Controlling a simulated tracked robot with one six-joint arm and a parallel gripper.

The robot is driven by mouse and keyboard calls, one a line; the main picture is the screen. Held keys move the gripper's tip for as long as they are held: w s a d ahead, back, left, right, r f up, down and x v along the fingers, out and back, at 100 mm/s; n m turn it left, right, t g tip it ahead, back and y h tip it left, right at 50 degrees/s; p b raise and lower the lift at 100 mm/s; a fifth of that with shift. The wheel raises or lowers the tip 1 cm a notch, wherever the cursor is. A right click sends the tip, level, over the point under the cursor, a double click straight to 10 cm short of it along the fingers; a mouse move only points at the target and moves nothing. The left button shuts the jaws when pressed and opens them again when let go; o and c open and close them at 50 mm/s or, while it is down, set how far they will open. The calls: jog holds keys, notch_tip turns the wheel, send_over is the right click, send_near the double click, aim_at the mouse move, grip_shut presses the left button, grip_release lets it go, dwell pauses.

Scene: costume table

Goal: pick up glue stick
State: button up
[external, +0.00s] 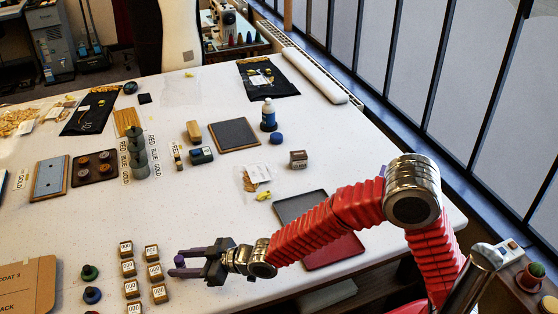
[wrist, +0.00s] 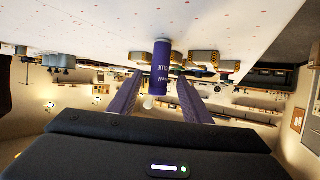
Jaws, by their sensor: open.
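The glue stick (external: 179,261) is a small purple cylinder standing near the table's front edge in the external view. In the wrist view the glue stick (wrist: 162,68) is purple with white lettering and a pale end, and appears between the fingertips. My gripper (external: 176,262) is open, low over the table, with its two purple-grey fingers reaching left on either side of the glue stick. In the wrist view my gripper (wrist: 160,80) shows a gap between each finger and the stick. Whether either finger touches it is hard to tell.
Several small labelled blocks (external: 154,272) stand just left of the gripper. Green and blue knobs (external: 92,295) and a cardboard box (external: 26,285) lie further left. A dark tray (external: 300,205) and a red one (external: 334,250) lie near my arm.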

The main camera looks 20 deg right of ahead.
jog(key=shift+x, duration=2.6)
jog(key=shift+d+f, duration=0.1)
jog(key=shift+c, duration=0.6)
grip_shut()
notch_tip(320, 180, up, 10)
